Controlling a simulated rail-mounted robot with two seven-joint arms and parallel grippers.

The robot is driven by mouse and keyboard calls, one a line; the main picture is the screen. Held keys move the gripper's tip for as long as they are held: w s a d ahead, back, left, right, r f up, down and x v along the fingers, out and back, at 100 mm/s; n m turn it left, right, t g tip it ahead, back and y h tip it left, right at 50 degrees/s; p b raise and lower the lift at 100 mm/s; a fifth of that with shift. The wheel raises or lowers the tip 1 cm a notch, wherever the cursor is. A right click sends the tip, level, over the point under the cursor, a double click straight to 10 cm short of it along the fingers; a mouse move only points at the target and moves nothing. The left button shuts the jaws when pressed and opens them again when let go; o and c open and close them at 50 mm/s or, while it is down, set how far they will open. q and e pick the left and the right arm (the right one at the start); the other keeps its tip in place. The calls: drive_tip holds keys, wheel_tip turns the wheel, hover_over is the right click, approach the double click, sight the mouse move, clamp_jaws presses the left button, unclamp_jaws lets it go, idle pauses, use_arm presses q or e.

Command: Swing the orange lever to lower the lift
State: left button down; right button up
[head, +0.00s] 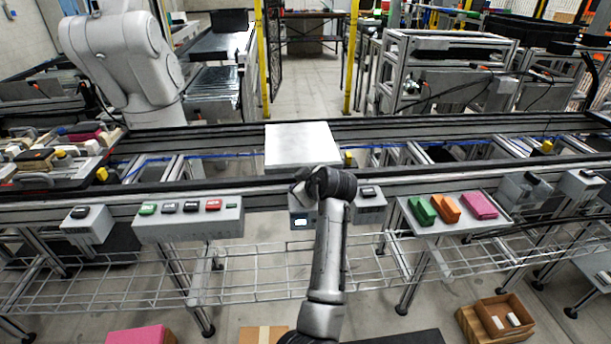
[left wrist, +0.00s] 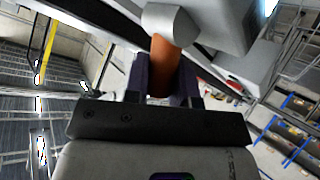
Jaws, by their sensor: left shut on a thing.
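The orange lever (left wrist: 165,56) shows in the left wrist view, sticking out of a light grey round hub (left wrist: 170,20). My left gripper (left wrist: 163,76) is shut on the lever, one dark finger on each side of it. In the head view my arm comes up from the bottom middle to the front rail. Its wrist (head: 325,186) hides the lever and the fingertips there. A pale flat plate (head: 302,146), which looks like the lift's top, lies level across the conveyor just behind the wrist. My right gripper is not in view.
A button box (head: 188,220) is fixed to the rail at left. A tray (head: 455,217) with green, orange and pink blocks is at right. A wire shelf (head: 110,280) runs below. A cardboard box (head: 503,317) stands at lower right.

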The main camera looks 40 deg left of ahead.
use_arm(q)
drive_tip(key=shift+s+a+n+t+h+p, duration=0.25)
drive_tip(key=shift+n+t+h+p, duration=0.2)
drive_tip(key=shift+p, duration=0.35)
drive_tip(key=shift+s+f+t+h+p, duration=0.1)
drive_tip(key=shift+f+t+h+p, duration=0.15)
drive_tip(key=shift+h+p, duration=0.1)
drive_tip(key=c, duration=1.9)
unclamp_jaws()
drive_tip(key=o, duration=1)
drive_tip(key=shift+c, duration=0.2)
drive_tip(key=shift+s+d+r, duration=0.15)
drive_tip(key=shift+d+r, duration=0.1)
drive_tip(key=shift+r, duration=0.1)
drive_tip(key=p+v, duration=0.2)
drive_tip(key=v, duration=0.4)
drive_tip(key=shift+d, duration=0.25)
